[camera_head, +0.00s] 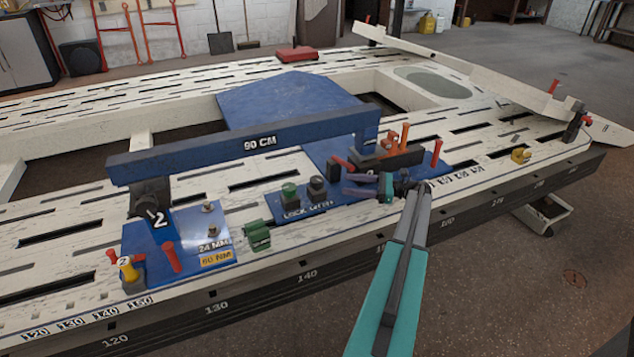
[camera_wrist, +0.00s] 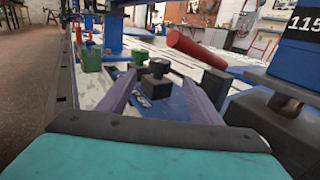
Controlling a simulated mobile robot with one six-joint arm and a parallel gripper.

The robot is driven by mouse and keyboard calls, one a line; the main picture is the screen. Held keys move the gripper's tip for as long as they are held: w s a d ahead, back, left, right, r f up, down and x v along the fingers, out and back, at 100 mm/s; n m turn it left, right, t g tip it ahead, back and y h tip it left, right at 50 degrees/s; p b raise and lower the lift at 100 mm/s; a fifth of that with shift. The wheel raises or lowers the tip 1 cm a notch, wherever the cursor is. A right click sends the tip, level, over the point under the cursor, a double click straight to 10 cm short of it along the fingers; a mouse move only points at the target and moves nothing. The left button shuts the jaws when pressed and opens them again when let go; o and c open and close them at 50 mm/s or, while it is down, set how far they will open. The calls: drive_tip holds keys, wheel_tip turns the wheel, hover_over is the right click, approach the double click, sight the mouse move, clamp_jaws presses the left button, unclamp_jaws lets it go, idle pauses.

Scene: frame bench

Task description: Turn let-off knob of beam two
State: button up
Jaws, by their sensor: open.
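A black knob (camera_head: 317,186) stands on a small blue plate (camera_head: 273,212) on the white bench, beneath the blue beam (camera_head: 240,148) marked 90 CM. A green knob (camera_head: 289,192) stands just left of it. The plate's label is small; it seems to read lock and let-off, with the black knob by the right-hand word. My gripper (camera_head: 346,185) is open, its purple fingers pointing left towards the black knob. In the wrist view the black knob (camera_wrist: 157,76) shows between the fingertips (camera_wrist: 157,82), with the green knob (camera_wrist: 140,57) behind. Contact cannot be told.
A green block (camera_head: 257,235) sits at the front edge of the bench. A blue base (camera_head: 190,240) marked 2 stands left. Orange and red handles (camera_head: 404,136) rise behind my gripper.

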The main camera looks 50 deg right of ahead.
sight(317, 179)
drive_tip(key=b+x, duration=0.3)
drive_tip(key=x, duration=1)
drive_tip(key=shift+a, duration=0.1)
drive_tip(key=c, duration=1.1)
